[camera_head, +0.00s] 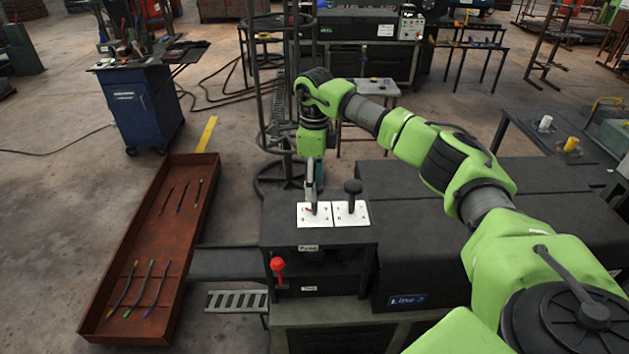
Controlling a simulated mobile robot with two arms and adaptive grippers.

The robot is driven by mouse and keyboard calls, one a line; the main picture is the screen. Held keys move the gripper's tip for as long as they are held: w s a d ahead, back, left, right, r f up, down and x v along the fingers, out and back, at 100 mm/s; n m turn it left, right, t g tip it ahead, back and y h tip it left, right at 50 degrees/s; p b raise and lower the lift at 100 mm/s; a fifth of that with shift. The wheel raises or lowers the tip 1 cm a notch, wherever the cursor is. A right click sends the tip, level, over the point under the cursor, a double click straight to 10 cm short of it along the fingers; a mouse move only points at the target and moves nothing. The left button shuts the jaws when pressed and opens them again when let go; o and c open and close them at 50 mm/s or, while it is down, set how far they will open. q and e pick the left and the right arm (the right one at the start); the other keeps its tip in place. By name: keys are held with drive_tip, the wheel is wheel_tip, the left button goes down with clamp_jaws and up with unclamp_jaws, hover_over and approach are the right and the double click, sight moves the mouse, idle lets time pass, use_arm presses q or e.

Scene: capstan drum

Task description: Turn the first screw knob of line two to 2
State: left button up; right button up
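A black control box (318,237) stands in the centre, next to a dark cabinet labelled Line 2 (408,300). On its top are two white dial plates with numbers, the left plate (303,219) and the right plate (351,220). A black knob with a round head (352,187) stands upright on the right plate. My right gripper (313,208) points straight down at the left plate, with its fingertips at the plate's middle. The gripper hides the first knob there, and a small red mark shows beside it. Its finger gap cannot be made out. My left gripper is out of view.
A red-headed lever (277,265) sticks out of the box's front. A rusty tray (190,250) with several coloured rods lies on the floor at left. A dark metal frame (262,100) stands behind the box. My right arm passes over the cabinet at right.

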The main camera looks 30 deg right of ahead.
drive_tip(key=c, duration=0.7)
drive_tip(key=m, duration=0.5)
drive_tip(key=shift+m, duration=0.3)
drive_tip(key=m, duration=0.6)
drive_tip(key=shift+r+b, duration=0.1)
drive_tip(key=shift+b, duration=0.2)
drive_tip(key=o, duration=1.1)
